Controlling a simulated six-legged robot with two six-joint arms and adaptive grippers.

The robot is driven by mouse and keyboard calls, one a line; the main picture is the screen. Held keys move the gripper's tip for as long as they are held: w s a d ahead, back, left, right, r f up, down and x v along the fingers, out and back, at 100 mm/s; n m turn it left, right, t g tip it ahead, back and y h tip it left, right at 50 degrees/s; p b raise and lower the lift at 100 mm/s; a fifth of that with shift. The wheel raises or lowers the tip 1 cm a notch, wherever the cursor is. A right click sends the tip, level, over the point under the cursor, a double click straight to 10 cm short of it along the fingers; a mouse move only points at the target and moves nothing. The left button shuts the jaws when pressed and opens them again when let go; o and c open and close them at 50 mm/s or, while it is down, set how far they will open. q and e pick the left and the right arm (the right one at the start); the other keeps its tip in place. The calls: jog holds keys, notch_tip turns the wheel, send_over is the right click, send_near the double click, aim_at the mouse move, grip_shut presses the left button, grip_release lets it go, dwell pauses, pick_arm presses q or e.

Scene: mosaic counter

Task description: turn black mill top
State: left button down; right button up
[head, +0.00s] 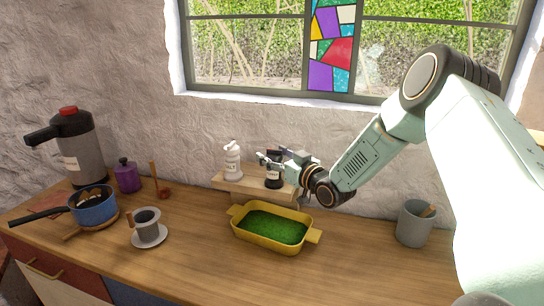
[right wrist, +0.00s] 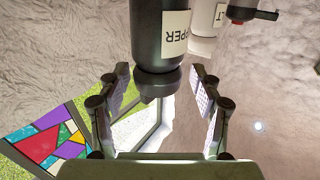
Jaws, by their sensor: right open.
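The black mill (right wrist: 160,35), with a white label reading PEPPER, stands on a small wooden shelf (head: 228,183) at the back of the counter. In the right wrist view it appears upside down, with its rounded black top (right wrist: 158,84) between my right gripper's fingers. My right gripper (head: 270,160) is open, with a finger on each side of the top and visible gaps. In the head view the gripper hides part of the mill (head: 273,183). My left gripper is not in view.
A white salt mill (head: 232,162) stands just left of the black mill. A yellow dish (head: 268,247) with green contents sits in front of the shelf. A grey cup (head: 415,224) is at right. A blue pot (head: 94,208), purple jar (head: 127,176) and flask (head: 78,150) are at left.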

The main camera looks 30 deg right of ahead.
jog(key=shift+w+d+r, duration=0.1)
jog(key=shift+d, duration=0.1)
jog(key=shift+w+a, duration=0.1)
jog(key=shift+c, duration=0.2)
jog(key=shift+w+a, duration=0.1)
jog(key=shift+w, duration=0.05)
jog(key=c, duration=0.3)
jog(key=shift+s, duration=0.2)
jog(key=c, duration=0.4)
jog(key=shift+w, duration=0.1)
jog(key=c, duration=0.4)
jog(key=shift+c, duration=0.2)
jog(key=shift+m+h, duration=0.4)
jog(key=shift+h, duration=0.2)
